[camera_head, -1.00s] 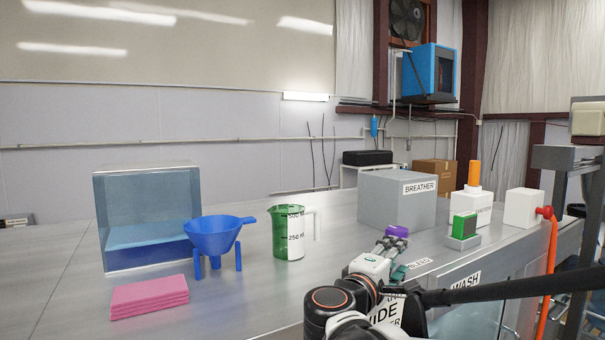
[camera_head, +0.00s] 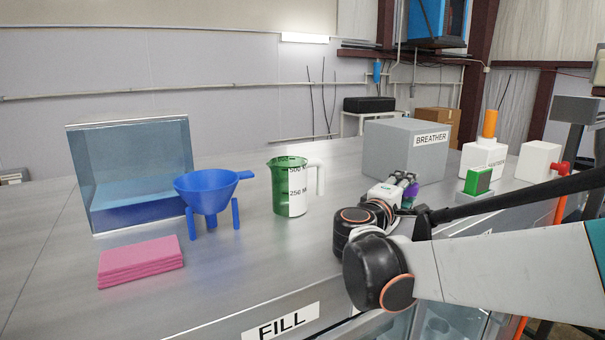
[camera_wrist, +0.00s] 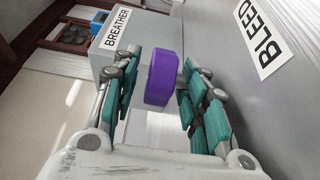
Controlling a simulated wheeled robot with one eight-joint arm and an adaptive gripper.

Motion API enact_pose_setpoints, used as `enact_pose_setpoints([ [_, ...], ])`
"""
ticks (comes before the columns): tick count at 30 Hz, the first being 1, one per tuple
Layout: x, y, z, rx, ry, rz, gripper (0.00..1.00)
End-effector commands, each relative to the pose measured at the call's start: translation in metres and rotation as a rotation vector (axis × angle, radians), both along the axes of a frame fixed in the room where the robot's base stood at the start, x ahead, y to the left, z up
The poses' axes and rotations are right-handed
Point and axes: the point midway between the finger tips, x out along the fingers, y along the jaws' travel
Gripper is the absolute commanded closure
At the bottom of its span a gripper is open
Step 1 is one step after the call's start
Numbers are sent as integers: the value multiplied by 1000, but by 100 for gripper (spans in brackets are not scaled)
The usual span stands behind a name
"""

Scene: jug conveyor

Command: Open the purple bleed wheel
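The purple bleed wheel (camera_wrist: 163,78) shows in the wrist view between the two teal-padded fingers of my gripper (camera_wrist: 158,82). A gap shows between the wheel and the left finger; the right finger is close to the wheel, and I cannot tell whether it touches. The fingers are apart. In the head view, the purple wheel (camera_head: 409,196) is small and partly hidden by my gripper (camera_head: 405,181), beside the grey BREATHER box. The BLEED label (camera_wrist: 262,38) lies on the metal surface at the right of the wrist view.
The BREATHER box (camera_head: 392,152) stands just behind the wheel. A green-faced block (camera_head: 478,182) and a white bottle with an orange top (camera_head: 482,159) stand to its right. A green jug (camera_head: 288,190), blue funnel (camera_head: 208,192) and pink cloths (camera_head: 141,262) are on the left.

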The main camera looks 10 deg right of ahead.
Motion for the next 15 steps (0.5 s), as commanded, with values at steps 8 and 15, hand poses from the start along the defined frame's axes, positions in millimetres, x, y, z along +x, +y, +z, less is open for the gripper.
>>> enact_pose_setpoints([
  [8, 31, -30, 0, 0, 0, -2, 60],
  [15, 38, -39, 0, 0, 0, 0, 60],
])
